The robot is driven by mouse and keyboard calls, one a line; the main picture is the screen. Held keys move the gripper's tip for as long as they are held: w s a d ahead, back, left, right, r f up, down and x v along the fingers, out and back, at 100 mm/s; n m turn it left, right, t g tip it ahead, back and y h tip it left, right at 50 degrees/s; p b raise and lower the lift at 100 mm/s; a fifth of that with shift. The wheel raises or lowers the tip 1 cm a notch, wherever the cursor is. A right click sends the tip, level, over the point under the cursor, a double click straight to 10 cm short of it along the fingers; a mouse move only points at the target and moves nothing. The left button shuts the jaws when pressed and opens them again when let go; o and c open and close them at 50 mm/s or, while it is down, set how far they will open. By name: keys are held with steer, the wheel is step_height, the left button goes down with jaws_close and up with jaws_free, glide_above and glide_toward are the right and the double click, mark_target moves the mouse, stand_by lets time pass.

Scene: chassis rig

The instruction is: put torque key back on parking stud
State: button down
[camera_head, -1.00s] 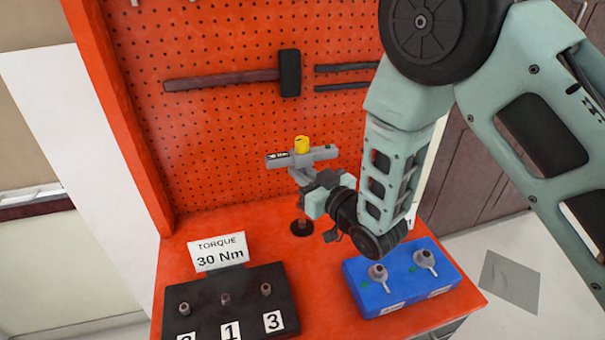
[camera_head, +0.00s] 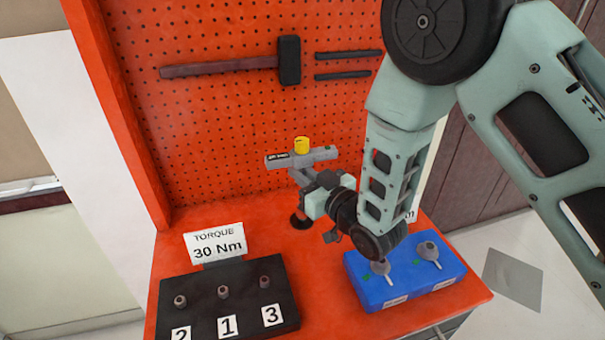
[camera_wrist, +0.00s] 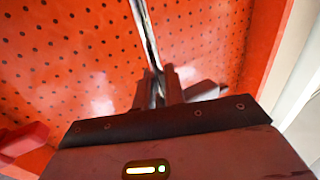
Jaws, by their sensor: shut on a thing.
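The torque key (camera_head: 321,155) is a grey bar-shaped tool with a yellow cap on top. My gripper (camera_head: 308,183) is shut on it just below the bar and holds it over the bench, cap up. Directly below is a dark round base (camera_head: 302,223) on the bench, which looks like the parking stud's foot. My gripper hides most of what lies between, so I cannot tell whether key and stud touch. In the wrist view, my fingers (camera_wrist: 163,88) are closed together, with a shiny thin rod (camera_wrist: 146,35) running up from them.
An orange pegboard (camera_head: 230,125) with a hammer (camera_head: 289,60) rises close behind. A black block with numbered posts (camera_head: 200,318) and a "TORQUE 30 Nm" sign (camera_head: 214,243) stand front left. A blue box with two grey knobs (camera_head: 405,287) is at right, near my wrist.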

steer(key=shift+f+b, duration=0.55)
steer(key=shift+f, duration=0.15)
steer(key=c, duration=1.4)
jaws_free()
steer(key=shift+f, duration=0.1)
